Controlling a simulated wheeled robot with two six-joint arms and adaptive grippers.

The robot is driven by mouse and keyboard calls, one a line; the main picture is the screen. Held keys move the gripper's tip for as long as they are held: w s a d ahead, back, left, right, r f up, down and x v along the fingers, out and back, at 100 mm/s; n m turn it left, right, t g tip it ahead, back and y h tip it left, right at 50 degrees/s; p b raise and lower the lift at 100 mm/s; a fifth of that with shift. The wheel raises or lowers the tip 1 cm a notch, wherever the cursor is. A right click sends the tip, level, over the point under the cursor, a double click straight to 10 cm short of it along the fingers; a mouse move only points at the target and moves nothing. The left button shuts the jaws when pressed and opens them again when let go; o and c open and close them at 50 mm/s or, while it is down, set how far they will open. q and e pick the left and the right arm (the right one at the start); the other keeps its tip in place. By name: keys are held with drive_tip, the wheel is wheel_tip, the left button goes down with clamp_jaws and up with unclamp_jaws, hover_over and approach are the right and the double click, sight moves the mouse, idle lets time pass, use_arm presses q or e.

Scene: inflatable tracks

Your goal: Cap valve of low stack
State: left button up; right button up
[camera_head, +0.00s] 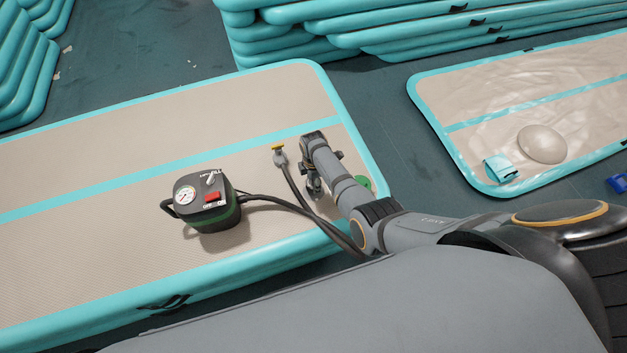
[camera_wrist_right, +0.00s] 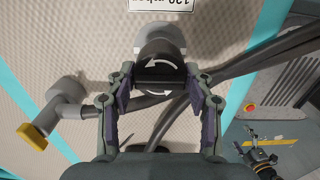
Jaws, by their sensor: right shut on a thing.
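The low stack (camera_head: 110,140) is a beige inflatable track with turquoise edges and stripe. My right gripper (camera_head: 315,190) reaches down over its right end, where the arm hides most of the valve. In the right wrist view, my right gripper (camera_wrist_right: 160,100) has its fingers on both sides of a black cap (camera_wrist_right: 160,72) with white turning arrows. The cap is in line with the grey valve (camera_wrist_right: 165,35), and they appear to touch; I cannot tell how tightly it sits. My left gripper does not show in the head view.
A pump (camera_head: 212,205) with a gauge stands on the track. Its hose ends in a grey nozzle (camera_head: 280,157) with a yellow lever, beside the gripper. A green disc (camera_head: 363,182) lies near the track's right edge. A flat, deflated track (camera_head: 500,100) lies at right; taller stacks (camera_head: 300,45) stand behind.

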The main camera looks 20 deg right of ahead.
drive_tip(key=shift+f+b, duration=0.45)
drive_tip(key=shift+f, duration=0.15)
drive_tip(key=shift+f+b, duration=1.2)
drive_tip(key=shift+f, duration=0.3)
drive_tip(key=shift+r+n+p, duration=0.2)
drive_tip(key=shift+n+p, duration=0.3)
drive_tip(key=shift+n, duration=1.4)
drive_tip(key=shift+f+n, duration=0.15)
drive_tip(key=shift+n, duration=0.55)
drive_tip(key=shift+n+p, duration=0.5)
drive_tip(key=shift+n, duration=0.4)
drive_tip(key=n, duration=0.3)
